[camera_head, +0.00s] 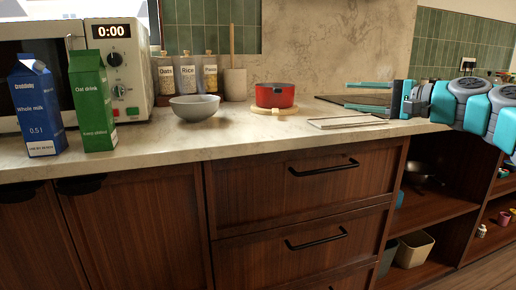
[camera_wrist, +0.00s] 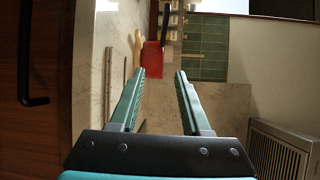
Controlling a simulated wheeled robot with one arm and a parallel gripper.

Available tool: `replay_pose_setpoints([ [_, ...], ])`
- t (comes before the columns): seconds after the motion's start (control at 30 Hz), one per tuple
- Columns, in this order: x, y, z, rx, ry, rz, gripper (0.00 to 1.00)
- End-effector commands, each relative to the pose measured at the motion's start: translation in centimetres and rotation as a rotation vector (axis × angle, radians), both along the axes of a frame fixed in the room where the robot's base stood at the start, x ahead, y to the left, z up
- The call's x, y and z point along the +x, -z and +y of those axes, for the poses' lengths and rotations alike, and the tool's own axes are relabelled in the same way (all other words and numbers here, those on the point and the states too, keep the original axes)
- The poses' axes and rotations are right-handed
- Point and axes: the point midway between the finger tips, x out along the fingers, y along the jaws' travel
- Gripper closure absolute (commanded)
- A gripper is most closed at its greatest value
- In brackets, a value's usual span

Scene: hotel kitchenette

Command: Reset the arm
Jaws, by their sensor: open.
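My gripper (camera_head: 347,95) reaches in from the right over the worktop in the head view, its two teal fingers pointing left. In the wrist view my gripper (camera_wrist: 160,73) has its fingers apart with nothing between them. A red pot (camera_head: 274,97) stands on a pale wooden ring-shaped trivet (camera_head: 262,110), to the left of my fingers and apart from them. The red pot also shows beyond the fingertips in the wrist view (camera_wrist: 152,57), where the picture is turned sideways.
On the worktop (camera_head: 230,140) stand a blue milk carton (camera_head: 38,110), a green oat drink carton (camera_head: 92,105), a microwave (camera_head: 125,60), a grey bowl (camera_head: 195,107) and several labelled jars (camera_head: 188,75). A thin rack-like frame (camera_head: 345,122) lies below my gripper. Open shelves (camera_head: 430,205) are at the right.

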Motion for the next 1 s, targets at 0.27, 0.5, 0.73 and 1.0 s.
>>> replay_pose_setpoints([
  [0.27, -1.9, 0.7, 4.4, -0.096, -0.074, 0.004, 0.53],
  [0.5, -4.9, 2.4, 9.6, -0.229, -0.165, 0.01, 0.53],
  [0.73, -10.3, 7.1, 15.9, -0.453, -0.296, 0.036, 0.53],
  [1.0, -20.6, 19.7, 20.2, -0.865, -0.493, 0.147, 0.53],
])
